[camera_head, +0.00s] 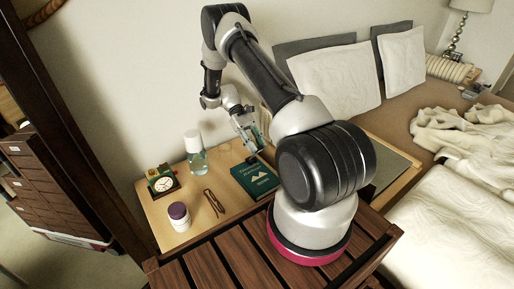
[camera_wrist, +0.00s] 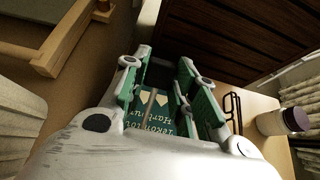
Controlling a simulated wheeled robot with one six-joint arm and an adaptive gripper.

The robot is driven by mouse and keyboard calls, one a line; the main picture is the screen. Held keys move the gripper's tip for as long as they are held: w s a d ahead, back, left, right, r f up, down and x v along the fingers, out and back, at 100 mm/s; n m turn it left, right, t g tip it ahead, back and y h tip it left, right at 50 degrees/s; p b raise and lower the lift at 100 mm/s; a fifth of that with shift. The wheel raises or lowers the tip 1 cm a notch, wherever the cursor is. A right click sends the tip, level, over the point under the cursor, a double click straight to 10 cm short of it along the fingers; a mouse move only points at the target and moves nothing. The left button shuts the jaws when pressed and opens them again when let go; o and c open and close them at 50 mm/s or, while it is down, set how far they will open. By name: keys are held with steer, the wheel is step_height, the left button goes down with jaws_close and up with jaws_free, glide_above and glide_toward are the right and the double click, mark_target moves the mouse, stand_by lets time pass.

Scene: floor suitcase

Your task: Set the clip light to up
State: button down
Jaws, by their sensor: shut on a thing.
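A small dark thing, which looks like the clip light (camera_head: 252,159), sits at the far edge of the green book (camera_head: 262,183) on the wooden bedside top. My gripper (camera_head: 250,147) points down at it from above. In the wrist view my gripper (camera_wrist: 165,82) has its green-padded fingers on either side of a dark block and a thin pale strip over the book (camera_wrist: 160,122). The fingers are shut on the clip light, as far as I can tell. Its shape and its up or down setting are mostly hidden by the fingers.
On the bedside top stand a clock (camera_head: 163,183), a clear bottle with white cap (camera_head: 195,158) and a purple-lidded jar (camera_head: 179,216). A brown wire-like item (camera_head: 213,202) lies near the book. A bed with pillows (camera_head: 335,80) is at the right.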

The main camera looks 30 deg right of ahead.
steer(key=shift+w, duration=0.2)
stand_by(0.4)
steer(key=c, duration=1.1)
jaws_free()
step_height(320, 180, up, 10)
steer(key=shift+r, duration=0.1)
